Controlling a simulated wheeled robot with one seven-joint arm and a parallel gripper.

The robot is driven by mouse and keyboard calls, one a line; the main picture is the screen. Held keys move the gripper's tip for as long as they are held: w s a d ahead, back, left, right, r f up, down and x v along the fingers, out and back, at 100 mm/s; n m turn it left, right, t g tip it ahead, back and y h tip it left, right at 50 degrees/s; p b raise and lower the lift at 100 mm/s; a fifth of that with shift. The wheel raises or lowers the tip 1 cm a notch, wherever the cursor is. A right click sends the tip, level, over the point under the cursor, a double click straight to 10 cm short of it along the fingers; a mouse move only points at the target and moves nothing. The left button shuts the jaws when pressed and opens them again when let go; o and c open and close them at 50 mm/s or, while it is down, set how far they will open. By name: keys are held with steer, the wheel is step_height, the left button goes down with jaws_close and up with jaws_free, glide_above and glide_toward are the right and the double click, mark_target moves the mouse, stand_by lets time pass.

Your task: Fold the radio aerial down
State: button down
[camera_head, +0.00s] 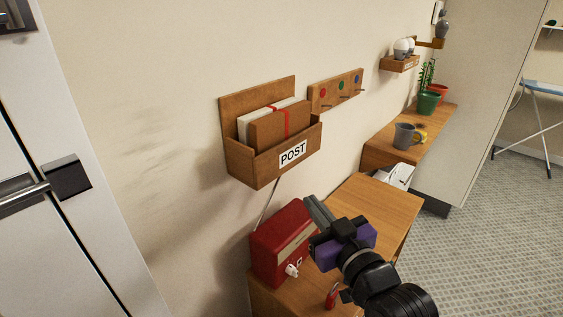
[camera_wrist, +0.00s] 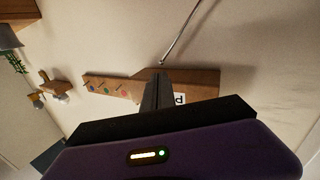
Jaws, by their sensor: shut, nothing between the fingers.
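The red radio (camera_head: 281,242) stands on the wooden cabinet against the wall, below the post box. Its thin grey aerial (camera_head: 268,205) rises from the radio, leaning a little to the right, with its upper end near the bottom of the post box. My gripper (camera_head: 312,203) is shut and empty, just right of the aerial and above the radio's right end. In the wrist view the aerial (camera_wrist: 182,31) runs from the top edge down to a tip just beyond my shut fingers (camera_wrist: 158,78). I see a gap between them; its depth is unclear. The radio is not in the wrist view.
The wooden post box (camera_head: 262,160) with letters hangs close above the radio. A peg board (camera_head: 336,91) is right of it. A red padlock-like item (camera_head: 332,296) lies on the cabinet (camera_head: 384,203) near my arm. A grey mug (camera_head: 405,136) and potted plants stand farther back.

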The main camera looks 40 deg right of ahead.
step_height(320, 180, up, 5)
steer(key=w+d+n+p, duration=0.1)
steer(key=n+p, duration=0.1)
steer(key=n, duration=0.2)
steer(key=n+g+y+b, duration=0.2)
steer(key=n+y+b, duration=0.1)
steer(key=n+b, duration=0.4)
glide_above(269, 200)
steer(key=s+d, duration=0.2)
steer(key=s, duration=0.1)
step_height(269, 200, down, 6)
steer(key=shift+w+a+r, duration=0.1)
steer(key=shift+w+a, duration=0.05)
steer(key=shift+w, duration=0.05)
steer(key=shift+d+f+m+p, duration=0.2)
steer(key=shift+d+m+p, duration=0.1)
steer(key=shift+d+p, duration=0.05)
